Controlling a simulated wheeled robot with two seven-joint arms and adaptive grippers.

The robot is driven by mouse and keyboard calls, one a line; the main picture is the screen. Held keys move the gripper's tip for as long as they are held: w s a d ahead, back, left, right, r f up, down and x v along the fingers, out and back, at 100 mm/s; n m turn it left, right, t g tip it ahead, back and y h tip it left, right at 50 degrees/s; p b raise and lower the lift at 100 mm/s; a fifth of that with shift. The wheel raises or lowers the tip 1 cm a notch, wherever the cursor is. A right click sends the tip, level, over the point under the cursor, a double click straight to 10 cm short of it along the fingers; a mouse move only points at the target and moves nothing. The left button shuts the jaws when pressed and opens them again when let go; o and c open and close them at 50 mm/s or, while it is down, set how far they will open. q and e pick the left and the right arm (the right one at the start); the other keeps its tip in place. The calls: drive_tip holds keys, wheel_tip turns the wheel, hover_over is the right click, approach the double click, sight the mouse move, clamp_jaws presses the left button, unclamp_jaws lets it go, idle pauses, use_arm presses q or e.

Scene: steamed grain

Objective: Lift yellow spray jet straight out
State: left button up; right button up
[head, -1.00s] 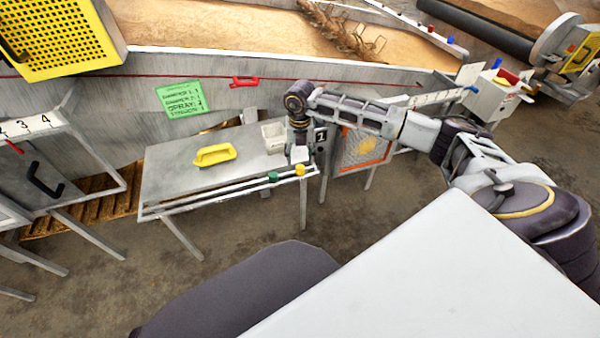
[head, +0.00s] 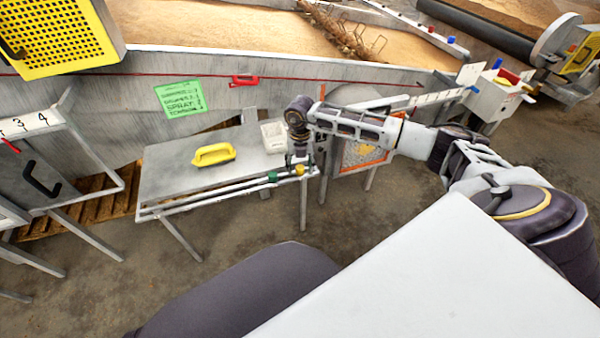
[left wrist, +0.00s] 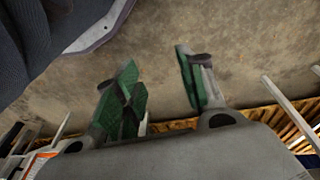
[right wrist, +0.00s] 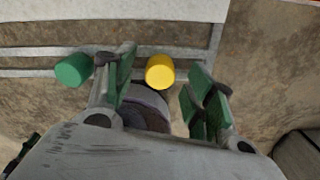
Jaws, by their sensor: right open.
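The yellow spray jet (head: 300,170) is a small yellow-capped piece at the right end of the rails along the table's front edge. In the right wrist view the yellow jet (right wrist: 160,72) shows between the fingertips of my right gripper (right wrist: 161,88), with gaps on both sides. My right gripper is open and points down over that table corner in the head view. A green jet (head: 272,176) is just left of the yellow one, and it also shows outside the left finger (right wrist: 73,70). My left gripper (left wrist: 156,62) is open and empty above the floor.
The grey table (head: 165,175) bears a yellow-handled tool (head: 213,154) and a white bin (head: 273,137) close behind the right gripper. A mesh-fronted panel (head: 360,155) stands to the right. A green sign (head: 180,98) hangs on the trough wall.

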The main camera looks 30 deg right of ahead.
sight(300, 167)
use_arm(q)
drive_tip(key=shift+w+d+r, duration=0.1)
drive_tip(key=shift+w+r, duration=0.1)
drive_tip(key=shift+r, duration=0.4)
use_arm(e)
drive_tip(key=shift+f, duration=0.85)
drive_tip(key=c, duration=0.4)
use_arm(q)
drive_tip(key=shift+s+f, duration=0.1)
drive_tip(key=shift+f, duration=0.05)
use_arm(e)
drive_tip(key=c, duration=0.7)
drive_tip(key=shift+o, duration=0.2)
drive_tip(key=shift+r, duration=0.1)
drive_tip(key=shift+r, duration=0.8)
wheel_tip(300, 167, up, 8)
drive_tip(key=shift+f+p, duration=0.2)
drive_tip(key=shift+p, duration=0.7)
use_arm(q)
drive_tip(key=shift+s+a+f, duration=0.15)
drive_tip(key=shift+a+f, duration=0.05)
drive_tip(key=shift+f, duration=0.5)
drive_tip(key=shift+s+a+f, duration=0.1)
drive_tip(key=shift+a+f, duration=0.05)
drive_tip(key=shift+f, duration=0.55)
use_arm(e)
drive_tip(key=shift+r, duration=0.35)
